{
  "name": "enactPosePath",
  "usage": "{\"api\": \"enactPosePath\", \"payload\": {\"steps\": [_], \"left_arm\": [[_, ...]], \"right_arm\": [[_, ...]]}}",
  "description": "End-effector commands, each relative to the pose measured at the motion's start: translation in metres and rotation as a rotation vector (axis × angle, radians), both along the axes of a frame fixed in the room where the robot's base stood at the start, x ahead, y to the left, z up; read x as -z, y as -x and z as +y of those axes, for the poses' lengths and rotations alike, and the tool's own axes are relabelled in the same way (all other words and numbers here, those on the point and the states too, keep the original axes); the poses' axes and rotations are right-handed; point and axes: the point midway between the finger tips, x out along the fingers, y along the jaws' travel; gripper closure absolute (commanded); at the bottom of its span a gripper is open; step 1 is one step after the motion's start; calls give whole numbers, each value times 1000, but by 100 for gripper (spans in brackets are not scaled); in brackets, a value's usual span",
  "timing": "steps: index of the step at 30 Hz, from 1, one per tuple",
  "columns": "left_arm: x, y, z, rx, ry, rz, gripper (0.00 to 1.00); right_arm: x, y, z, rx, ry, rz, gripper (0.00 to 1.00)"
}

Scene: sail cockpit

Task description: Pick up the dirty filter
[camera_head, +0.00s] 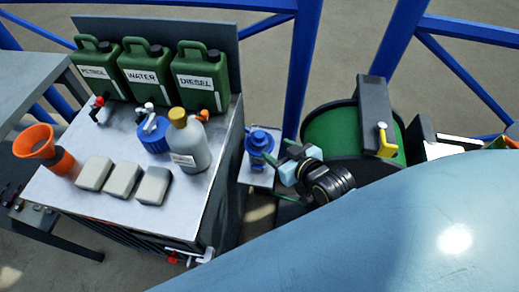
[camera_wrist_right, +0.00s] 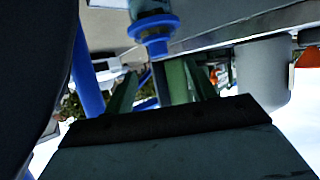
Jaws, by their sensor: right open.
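I cannot pick out for certain a dirty filter in either view. A blue filter-like housing (camera_head: 260,143) stands on a small light stand right of the workbench. A blue flanged part (camera_wrist_right: 155,32) shows at the top of the right wrist view. My right gripper (camera_head: 268,176) is open beside the stand, its green fingers pointing left towards the blue housing. In the wrist view the fingers (camera_wrist_right: 165,92) are spread, with a dark green upright shape (camera_wrist_right: 178,80) behind or between them; I cannot tell which. My left gripper is not in view.
The workbench (camera_head: 95,204) holds green jerrycans (camera_head: 148,70), a grey bottle (camera_head: 188,147), an orange funnel (camera_head: 40,147) and pale blocks (camera_head: 123,180). A round green-topped bin (camera_head: 330,128) stands behind my right gripper. A large pale blue surface (camera_head: 400,235) fills the lower right.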

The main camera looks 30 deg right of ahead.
Motion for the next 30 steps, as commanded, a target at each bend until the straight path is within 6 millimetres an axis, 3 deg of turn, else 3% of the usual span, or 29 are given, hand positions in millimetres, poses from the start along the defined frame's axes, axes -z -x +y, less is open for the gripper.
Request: {"api": "enactPosePath", "payload": {"steps": [6,14,21,30], "left_arm": [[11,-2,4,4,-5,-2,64],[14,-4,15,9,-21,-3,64],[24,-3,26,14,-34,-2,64],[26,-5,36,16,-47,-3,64]], "right_arm": [[19,-37,5,1,0,-1,44],[25,-54,7,0,0,1,44],[36,-87,8,0,0,1,44],[40,-99,10,-1,1,2,44]]}}
